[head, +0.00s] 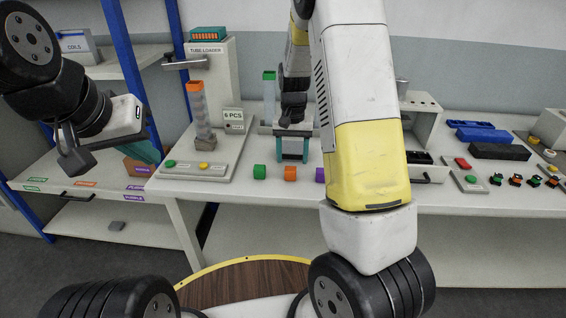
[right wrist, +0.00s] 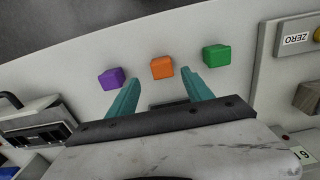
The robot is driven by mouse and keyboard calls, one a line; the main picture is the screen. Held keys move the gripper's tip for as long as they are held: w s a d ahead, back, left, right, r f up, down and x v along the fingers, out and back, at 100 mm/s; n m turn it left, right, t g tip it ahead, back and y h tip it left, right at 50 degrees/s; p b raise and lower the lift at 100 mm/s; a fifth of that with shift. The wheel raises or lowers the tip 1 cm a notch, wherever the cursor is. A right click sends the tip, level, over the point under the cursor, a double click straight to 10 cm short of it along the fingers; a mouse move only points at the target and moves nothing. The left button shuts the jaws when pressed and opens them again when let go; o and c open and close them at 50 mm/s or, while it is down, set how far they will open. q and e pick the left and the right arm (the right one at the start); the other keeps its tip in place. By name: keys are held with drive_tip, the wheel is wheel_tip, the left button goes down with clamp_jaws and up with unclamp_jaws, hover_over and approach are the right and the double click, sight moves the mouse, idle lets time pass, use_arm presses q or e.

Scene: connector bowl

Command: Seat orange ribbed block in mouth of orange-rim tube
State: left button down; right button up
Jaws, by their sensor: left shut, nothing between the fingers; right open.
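The orange block (head: 290,173) sits on the table between a green and a purple block; its ribs are too small to make out. It also shows in the right wrist view (right wrist: 162,68), just beyond the gap between my fingertips. My right gripper (head: 292,160) points down above and behind the block, with its teal fingers open and empty. The orange-rim tube (head: 197,113) stands upright at the tube loader, left of the blocks; the inside of its mouth is not visible. My left gripper (head: 72,160) is shut and empty at the far left, over the shelf side.
The green block (head: 259,172) and purple block (head: 320,175) flank the orange one closely. A green-rim tube (head: 269,92) stands behind my right gripper. The loader base (head: 200,168) has green and yellow buttons. My right arm hides part of the table's middle.

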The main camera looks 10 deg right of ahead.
sight(290, 169)
drive_tip(key=f, duration=0.5)
drive_tip(key=shift+a+f, duration=0.25)
drive_tip(key=shift+f, duration=0.15)
clamp_jaws()
